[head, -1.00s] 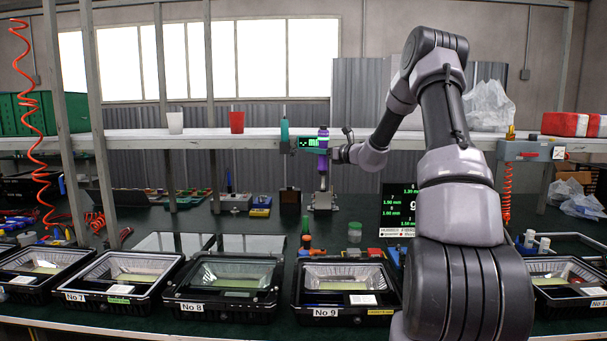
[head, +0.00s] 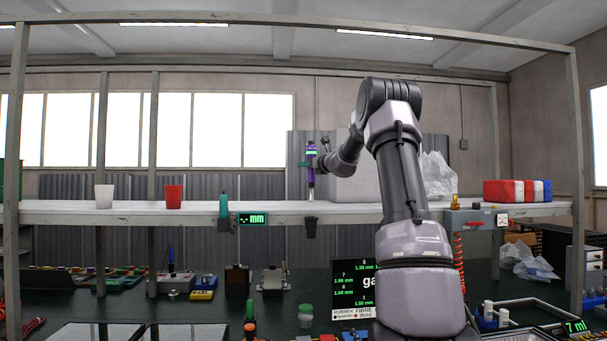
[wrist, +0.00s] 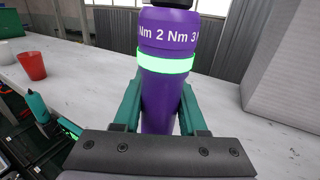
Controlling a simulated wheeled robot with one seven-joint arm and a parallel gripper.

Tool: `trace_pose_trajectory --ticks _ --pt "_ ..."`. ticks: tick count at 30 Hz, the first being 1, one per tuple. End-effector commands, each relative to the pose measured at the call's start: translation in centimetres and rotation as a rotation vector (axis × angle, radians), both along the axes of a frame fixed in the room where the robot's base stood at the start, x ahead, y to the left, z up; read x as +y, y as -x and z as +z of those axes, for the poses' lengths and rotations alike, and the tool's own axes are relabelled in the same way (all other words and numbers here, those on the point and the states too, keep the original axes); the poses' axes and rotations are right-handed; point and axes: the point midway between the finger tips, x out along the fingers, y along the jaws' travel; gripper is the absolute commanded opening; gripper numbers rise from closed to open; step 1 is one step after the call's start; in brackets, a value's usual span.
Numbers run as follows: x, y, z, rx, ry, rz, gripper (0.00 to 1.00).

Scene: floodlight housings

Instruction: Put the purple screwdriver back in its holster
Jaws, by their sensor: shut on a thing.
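The purple screwdriver (head: 311,172) is upright, tip down, in the head view, held above the front edge of the white shelf (head: 345,213). In the wrist view the purple screwdriver (wrist: 166,32) shows "Nm" markings and a glowing green band. My gripper (head: 308,163) is shut on it, with teal fingers on both sides of the body below the band in the wrist view (wrist: 160,96). A dark, empty-looking holster (head: 311,228) hangs at the shelf's front edge, below the screwdriver and apart from its tip. The holster is not visible in the wrist view.
A teal screwdriver (head: 223,205) stands at the shelf edge to the left, beside a green "mm" display (head: 252,219). White (head: 104,196) and red (head: 173,196) cups stand farther left. A pale box (head: 357,180) stands on the shelf close to the right of my gripper.

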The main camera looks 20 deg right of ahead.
Motion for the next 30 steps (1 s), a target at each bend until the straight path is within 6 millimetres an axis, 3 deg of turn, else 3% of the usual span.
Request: trace_pose_trajectory --ticks 11,30 --pt "0.1 0.0 -0.2 -0.002 -0.001 0.002 0.0" --pt "0.1 0.0 -5.3 -0.003 -0.002 0.002 0.0"
